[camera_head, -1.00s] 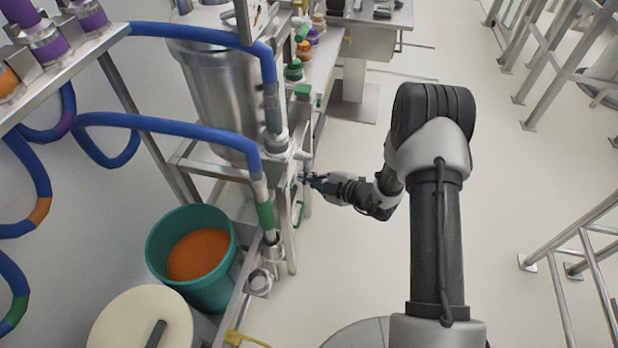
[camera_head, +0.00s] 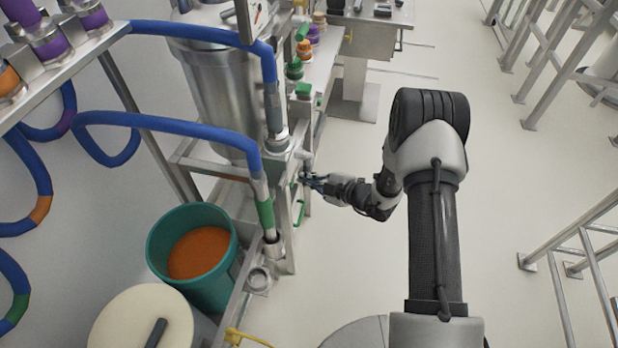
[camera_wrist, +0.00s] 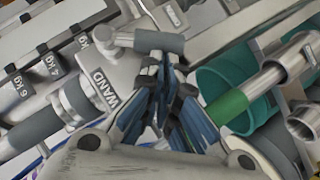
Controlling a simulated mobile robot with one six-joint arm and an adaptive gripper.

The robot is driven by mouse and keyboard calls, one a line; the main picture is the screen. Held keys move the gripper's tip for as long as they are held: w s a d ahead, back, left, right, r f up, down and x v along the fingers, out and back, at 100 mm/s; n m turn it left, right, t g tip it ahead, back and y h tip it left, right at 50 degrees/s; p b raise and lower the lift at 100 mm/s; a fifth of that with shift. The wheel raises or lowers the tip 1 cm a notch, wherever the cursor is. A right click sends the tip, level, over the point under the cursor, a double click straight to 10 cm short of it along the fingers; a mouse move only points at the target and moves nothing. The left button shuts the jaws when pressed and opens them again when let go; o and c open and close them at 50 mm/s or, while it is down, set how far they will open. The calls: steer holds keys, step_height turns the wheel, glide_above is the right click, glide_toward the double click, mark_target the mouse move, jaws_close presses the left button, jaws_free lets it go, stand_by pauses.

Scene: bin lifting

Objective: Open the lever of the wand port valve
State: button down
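The wand port valve (camera_wrist: 88,98), a grey metal fitting marked WAND, fills the left middle of the wrist view. A short bar with a grey sleeve, which looks like its lever (camera_wrist: 160,41), lies across the top of it. My gripper (camera_wrist: 163,62) points at this bar, with its blue and black fingertips close together just below the sleeve. I see no clear gap between the tips, and no part of the bar shows between them. In the head view my gripper (camera_head: 308,180) is at the right side of the metal frame; the lever is too small there to make out.
A teal bucket with orange contents (camera_head: 160,243) and a cream-lidded drum (camera_head: 130,325) stand left of the frame. Blue hoses (camera_head: 175,124) run to the ports. A steel vessel (camera_head: 222,90) stands behind. The floor (camera_head: 345,250) to the right is clear up to metal railings (camera_head: 555,262).

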steer(key=shift+w+d+f+b, duration=0.1)
steer(key=shift+w+f, duration=0.2)
steer(key=shift+f, duration=0.3)
steer(key=shift+w+d+f+b, duration=0.15)
steer(key=shift+w+f, duration=0.2)
steer(key=shift+f, duration=0.2)
steer(key=shift+w+d+f+b, duration=0.1)
steer(key=shift+w+f, duration=0.2)
steer(key=shift+f, duration=0.3)
steer(key=shift+w, duration=0.15)
steer(key=shift+d, duration=0.1)
